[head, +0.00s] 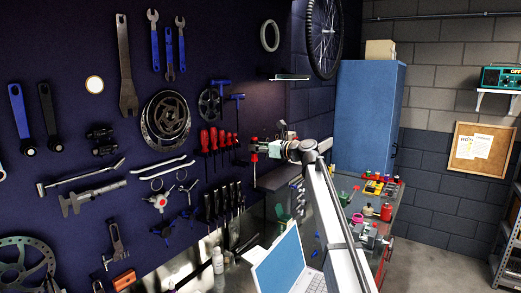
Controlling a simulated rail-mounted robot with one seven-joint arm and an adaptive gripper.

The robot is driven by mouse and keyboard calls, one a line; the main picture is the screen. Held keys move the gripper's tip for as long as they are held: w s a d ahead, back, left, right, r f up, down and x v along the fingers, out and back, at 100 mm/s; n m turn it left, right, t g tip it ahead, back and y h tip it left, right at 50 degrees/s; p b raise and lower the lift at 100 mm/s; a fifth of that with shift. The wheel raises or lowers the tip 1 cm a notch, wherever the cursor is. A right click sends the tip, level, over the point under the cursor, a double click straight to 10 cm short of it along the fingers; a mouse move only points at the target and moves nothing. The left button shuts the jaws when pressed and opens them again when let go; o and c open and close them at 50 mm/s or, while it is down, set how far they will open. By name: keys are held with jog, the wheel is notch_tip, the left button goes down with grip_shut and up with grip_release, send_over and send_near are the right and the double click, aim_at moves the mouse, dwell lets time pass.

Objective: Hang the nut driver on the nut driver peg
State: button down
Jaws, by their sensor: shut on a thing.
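My gripper (253,147) is at the pegboard's right part, just right of a row of red-handled drivers. It is shut on a small upright tool with a red handle, which I take for the nut driver (254,157). Its thin shaft points down. The tool is small here, and I cannot tell whether it touches the board or a peg. The nut driver peg cannot be made out.
Red-handled drivers (213,140) hang left of my gripper, with blue-handled hex keys (233,97) above. Black-handled tools (222,203) hang below. A small shelf (283,77) juts out above. A laptop (283,267) stands on the cluttered bench below.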

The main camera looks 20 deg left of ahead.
jog(key=shift+f+x, duration=0.25)
jog(key=shift+x, duration=1.2)
jog(key=shift+f+x, duration=0.2)
jog(key=shift+x, duration=1.3)
jog(key=c, duration=0.7)
grip_release()
jog(key=shift+s+d+f, duration=0.1)
